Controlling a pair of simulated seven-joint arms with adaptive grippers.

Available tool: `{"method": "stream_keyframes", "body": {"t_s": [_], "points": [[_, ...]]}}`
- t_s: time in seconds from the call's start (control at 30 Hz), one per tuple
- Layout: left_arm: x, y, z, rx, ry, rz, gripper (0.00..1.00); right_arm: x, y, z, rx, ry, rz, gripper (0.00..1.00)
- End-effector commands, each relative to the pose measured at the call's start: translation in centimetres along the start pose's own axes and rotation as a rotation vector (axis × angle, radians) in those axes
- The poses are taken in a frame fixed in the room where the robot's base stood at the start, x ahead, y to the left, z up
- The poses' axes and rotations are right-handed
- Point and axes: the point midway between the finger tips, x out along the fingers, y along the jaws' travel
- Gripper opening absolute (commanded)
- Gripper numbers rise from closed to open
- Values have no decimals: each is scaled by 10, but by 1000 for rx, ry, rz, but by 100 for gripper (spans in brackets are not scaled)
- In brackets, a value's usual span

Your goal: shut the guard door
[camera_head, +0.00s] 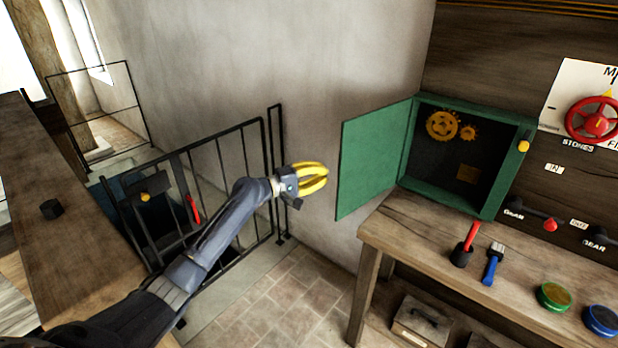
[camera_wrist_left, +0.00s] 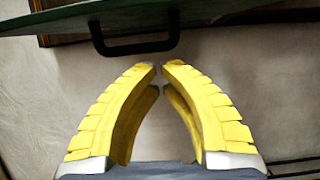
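The green guard door (camera_head: 372,160) stands open, swung out to the left of its green cabinet (camera_head: 497,185), which shows yellow gears (camera_head: 442,126) inside. In the left wrist view the door's edge (camera_wrist_left: 215,10) runs along the top, with a black bar handle (camera_wrist_left: 135,46) on it. My left gripper (camera_head: 327,176) is just left of the door in the head view. In the left wrist view its yellow fingers (camera_wrist_left: 160,68) come together at the tips, just short of the handle, with nothing between them. My right gripper is not in view.
A wooden bench (camera_head: 425,236) below the cabinet holds a red-handled tool (camera_head: 466,245), a blue brush (camera_head: 493,265) and green and blue tins. A red wheel (camera_head: 596,121) is on the wall at right. A black railing (camera_head: 225,160) stands behind my left arm.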

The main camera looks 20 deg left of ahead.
Motion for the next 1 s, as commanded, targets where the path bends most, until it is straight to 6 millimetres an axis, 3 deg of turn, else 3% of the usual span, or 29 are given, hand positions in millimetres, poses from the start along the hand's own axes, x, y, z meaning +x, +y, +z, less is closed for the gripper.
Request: {"method": "stream_keyframes", "body": {"t_s": [0.07,0.43,1.0], "points": [[12,0,1,-2,-2,1,0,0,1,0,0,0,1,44],[19,-1,34,0,-1,-2,0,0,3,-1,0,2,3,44],[19,-1,40,-1,1,-1,0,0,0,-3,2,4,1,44]]}}
